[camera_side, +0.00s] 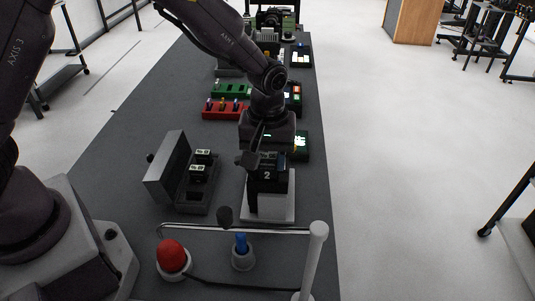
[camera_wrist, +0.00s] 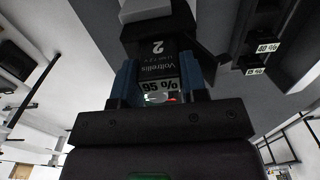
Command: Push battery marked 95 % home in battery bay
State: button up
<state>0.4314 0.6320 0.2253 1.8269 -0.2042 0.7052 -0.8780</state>
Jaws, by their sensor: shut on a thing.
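The battery marked 95 % (camera_wrist: 160,86) is between the blue fingers of my gripper (camera_wrist: 165,92) in the wrist view. A dark block (camera_wrist: 157,58) lettered Voltrellis and 2 lies just beyond the label; I cannot tell where battery ends and bay begins. In the side view my gripper (camera_side: 268,157) is low over a dark block (camera_side: 267,176) marked 2, on a pale stand (camera_side: 283,205). My gripper hides most of the battery there, so how deep it sits cannot be told.
An open grey case (camera_side: 195,200) with raised lid stands left of the stand, holding two batteries (camera_side: 197,172). In the wrist view one reads 40 % (camera_wrist: 267,48). A red button (camera_side: 172,256), a blue knob (camera_side: 241,243) and a bent rail (camera_side: 270,231) are in front. Coloured trays (camera_side: 222,108) lie behind.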

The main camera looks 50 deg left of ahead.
aim_at(269, 156)
jog(key=shift+f, duration=0.95)
jog(key=o, duration=0.9)
jog(key=shift+f, duration=0.1)
jog(key=shift+o, duration=0.6)
jog(key=shift+s+a, duration=0.15)
jog(key=shift+a, duration=0.05)
notch_tip(269, 156, up, 13)
jog(key=shift+w+d, duration=0.2)
jog(key=shift+d, duration=0.15)
